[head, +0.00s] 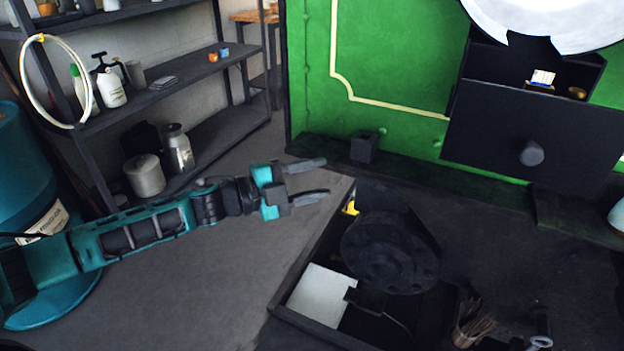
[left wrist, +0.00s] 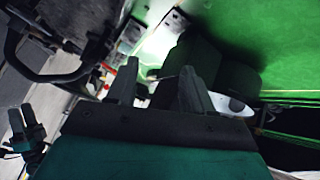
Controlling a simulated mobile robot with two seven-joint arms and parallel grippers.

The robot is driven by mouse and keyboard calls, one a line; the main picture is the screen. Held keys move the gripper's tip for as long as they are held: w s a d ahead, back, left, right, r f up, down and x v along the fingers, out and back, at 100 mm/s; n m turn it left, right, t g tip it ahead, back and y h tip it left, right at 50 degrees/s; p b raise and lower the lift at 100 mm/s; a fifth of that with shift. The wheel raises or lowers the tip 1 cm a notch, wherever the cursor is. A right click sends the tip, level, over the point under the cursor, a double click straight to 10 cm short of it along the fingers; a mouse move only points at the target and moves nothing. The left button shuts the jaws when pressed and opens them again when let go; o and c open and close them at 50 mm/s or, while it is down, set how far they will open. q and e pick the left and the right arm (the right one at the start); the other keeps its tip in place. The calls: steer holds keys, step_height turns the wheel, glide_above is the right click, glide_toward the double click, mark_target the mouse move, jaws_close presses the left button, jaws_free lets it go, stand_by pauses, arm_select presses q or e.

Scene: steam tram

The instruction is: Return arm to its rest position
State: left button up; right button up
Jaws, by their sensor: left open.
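My left arm reaches in from the left in the head view. Its gripper (head: 325,177) is open and empty, with two dark fingers apart, over the floor by the near left edge of the dark tram deck. The left wrist view shows the same two fingers (left wrist: 157,82) parted, with nothing between them. What looks like my right gripper (left wrist: 27,118) shows small and dim at the left of the wrist view. Its jaw state is unclear there, and it is not in the head view.
A dark shelf rack (head: 165,91) with bottles and tins stands at the left behind my arm. The green tram wall (head: 390,55) rises behind the gripper. An open compartment (head: 300,265) holds a dark round part (head: 392,250). A dark drawer (head: 490,140) juts out at upper right.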

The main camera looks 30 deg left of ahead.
arm_select(q)
steer(key=shift+f, duration=0.1)
stand_by(0.4)
steer(key=s+d+f+n+g+y, duration=0.1)
steer(key=s+d+f+n+y, duration=0.1)
steer(key=s+f+n+y, duration=0.3)
steer(key=s+d+f+n+g+y, duration=0.1)
steer(key=s+d+f+n+y, duration=0.2)
steer(key=s+f+n, duration=1.1)
step_height(320, 180, down, 4)
steer(key=s+y, duration=0.1)
steer(key=y, duration=0.1)
steer(key=shift+d+f+y, duration=0.15)
steer(key=shift+y, duration=0.15)
